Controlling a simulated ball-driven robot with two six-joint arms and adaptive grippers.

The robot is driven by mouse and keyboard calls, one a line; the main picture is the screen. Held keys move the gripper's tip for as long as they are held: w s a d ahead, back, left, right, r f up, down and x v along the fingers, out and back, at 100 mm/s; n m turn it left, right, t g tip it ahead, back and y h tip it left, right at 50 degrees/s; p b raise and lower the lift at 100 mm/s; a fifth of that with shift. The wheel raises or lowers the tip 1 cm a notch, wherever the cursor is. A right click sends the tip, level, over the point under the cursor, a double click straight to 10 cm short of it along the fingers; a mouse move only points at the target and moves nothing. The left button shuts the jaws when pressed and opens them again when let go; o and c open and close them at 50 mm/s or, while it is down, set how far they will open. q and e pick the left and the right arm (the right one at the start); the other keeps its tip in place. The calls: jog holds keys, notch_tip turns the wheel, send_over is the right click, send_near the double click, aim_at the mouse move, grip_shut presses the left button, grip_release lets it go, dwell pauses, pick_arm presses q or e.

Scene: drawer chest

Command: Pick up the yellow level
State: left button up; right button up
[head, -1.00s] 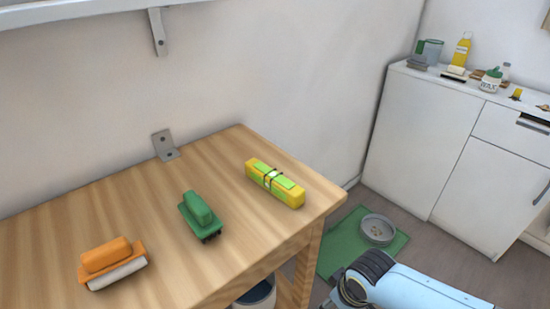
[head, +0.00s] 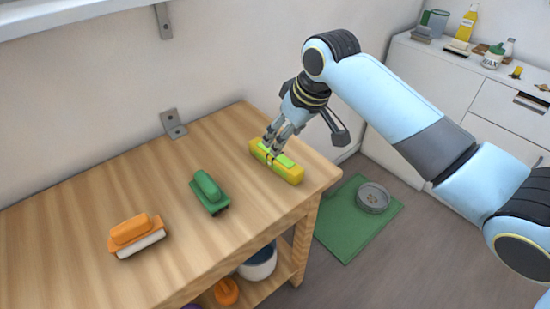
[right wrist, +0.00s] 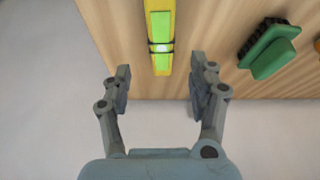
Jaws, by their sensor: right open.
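The yellow level (head: 288,174) lies flat near the right end of the wooden table, with a green top and a dark band around its middle. My right gripper (head: 272,146) is over the level in the head view and hides part of it. In the right wrist view the level (right wrist: 160,38) lies ahead of the open right gripper (right wrist: 158,88), lined up between its two fingers. The fingers are apart and hold nothing. My left gripper is in neither view.
A green brush (head: 208,190) and an orange brush (head: 136,234) lie left of the level on the wooden table (head: 70,220). A wall bracket (head: 173,123) stands behind. A white cabinet (head: 425,85) with bottles is at the right, and a green mat (head: 345,235) with a bowl is on the floor.

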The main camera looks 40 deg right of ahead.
aim_at(275, 160)
jog(key=x, duration=0.8)
jog(key=shift+a+f+b, duration=0.2)
jog(key=shift+f+b, duration=0.05)
jog(key=shift+b, duration=0.15)
jog(key=shift+c, duration=0.4)
grip_shut()
